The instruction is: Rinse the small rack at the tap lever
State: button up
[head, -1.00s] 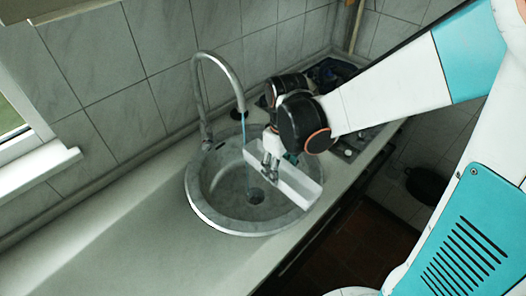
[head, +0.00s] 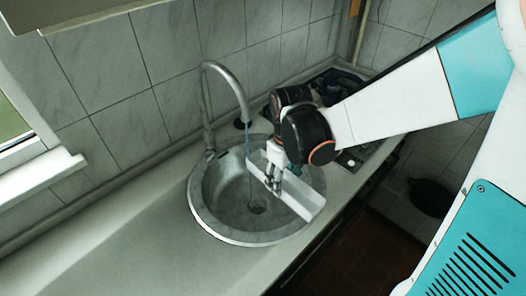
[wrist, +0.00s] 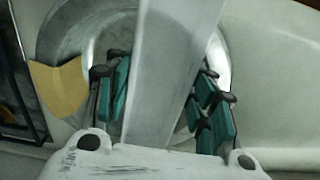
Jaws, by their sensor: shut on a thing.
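The small rack (head: 303,198) is a long white piece held tilted over the right part of the round grey sink (head: 207,220). My gripper (head: 272,180) is shut on it near its middle. In the wrist view the rack (wrist: 175,70) runs between the teal fingers (wrist: 165,100). The curved metal tap (head: 205,105) stands at the sink's back left. A thin bluish water stream (head: 249,150) falls from its spout toward the drain (head: 257,207). The rack's far left end is close beside the stream; I cannot tell whether they touch. The lever is not clearly distinguishable.
The tiled wall (head: 120,70) is close behind the sink. The pale counter (head: 110,240) is clear to the left. Dark items (head: 340,82) stand at the back right. A yellow piece (wrist: 58,88) shows at the left in the wrist view.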

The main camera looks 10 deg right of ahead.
dwell(0.3)
jog(key=shift+s+d+r+p, duration=0.25)
jog(key=shift+s+r+p, duration=0.75)
jog(key=shift+s, duration=0.3)
jog(key=shift+s+d+r+p, duration=0.25)
jog(key=shift+s+r+p, duration=0.6)
jog(key=shift+s+r, duration=0.3)
jog(key=shift+s+f, duration=0.1)
